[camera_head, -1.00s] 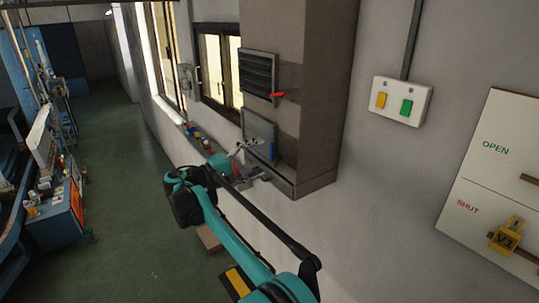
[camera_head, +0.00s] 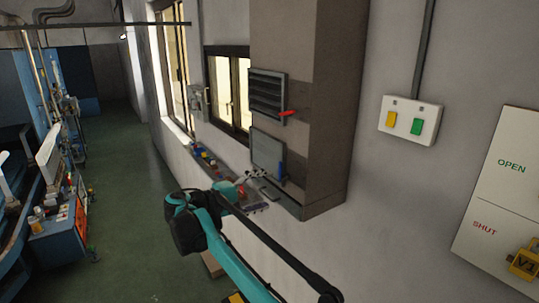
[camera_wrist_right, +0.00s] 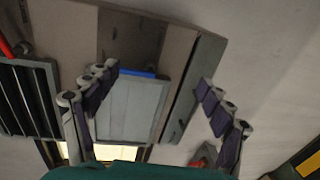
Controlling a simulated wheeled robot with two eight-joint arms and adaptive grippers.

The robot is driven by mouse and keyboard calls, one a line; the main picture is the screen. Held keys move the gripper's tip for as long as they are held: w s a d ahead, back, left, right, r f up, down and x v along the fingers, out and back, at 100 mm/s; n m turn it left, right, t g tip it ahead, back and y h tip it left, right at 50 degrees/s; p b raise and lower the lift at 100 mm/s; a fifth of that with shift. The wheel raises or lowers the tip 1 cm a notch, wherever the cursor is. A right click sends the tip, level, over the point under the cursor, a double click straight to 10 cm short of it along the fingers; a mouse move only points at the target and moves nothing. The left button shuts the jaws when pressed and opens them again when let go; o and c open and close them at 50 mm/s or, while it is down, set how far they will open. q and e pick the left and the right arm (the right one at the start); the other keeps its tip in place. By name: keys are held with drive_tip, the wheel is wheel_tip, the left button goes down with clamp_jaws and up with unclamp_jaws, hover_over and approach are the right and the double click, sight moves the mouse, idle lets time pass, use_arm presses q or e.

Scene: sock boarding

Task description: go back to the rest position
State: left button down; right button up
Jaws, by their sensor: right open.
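My right arm, teal and black, rises from the lower edge of the head view. Its gripper (camera_head: 252,177) hangs at the wall ledge, just below and left of a grey panel (camera_head: 267,150) on the brown-grey cabinet. In the right wrist view the gripper (camera_wrist_right: 158,82) has its two jointed, purple-padded fingers spread wide, with nothing held between them. The grey panel (camera_wrist_right: 130,110) with a blue strip along its edge shows behind the gap, apart from the fingers. My left gripper is in neither view.
A louvred vent with a red handle (camera_head: 288,113) sits above the panel. Small coloured items (camera_head: 208,160) lie along the ledge (camera_head: 300,208). A switch box (camera_head: 410,121) and an OPEN/SHUT board (camera_head: 500,205) are on the right wall. Green floor (camera_head: 125,200) lies clear at left.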

drive_tip(key=s+d+f+m+g+y+b, duration=0.1)
drive_tip(key=s+d+f+g+y+b, duration=0.15)
drive_tip(key=s+d+f+b, duration=0.65)
drive_tip(key=s+d+f+m+g+y+b, duration=0.1)
drive_tip(key=s+d+f+y+b, duration=0.35)
drive_tip(key=d+f, duration=0.75)
drive_tip(key=s+d+f+m+y+b, duration=0.1)
drive_tip(key=s+f+m+y+b, duration=0.1)
drive_tip(key=s+f+b, duration=0.4)
drive_tip(key=s+d+f+m+y+b, duration=0.1)
drive_tip(key=s+f+m+y+b, duration=0.2)
drive_tip(key=s+f, duration=1.2)
wheel_tip(320, 180, down, 7)
drive_tip(key=t+y+b, duration=0.1)
drive_tip(key=b, duration=0.2)
drive_tip(key=shift+d, duration=0.15)
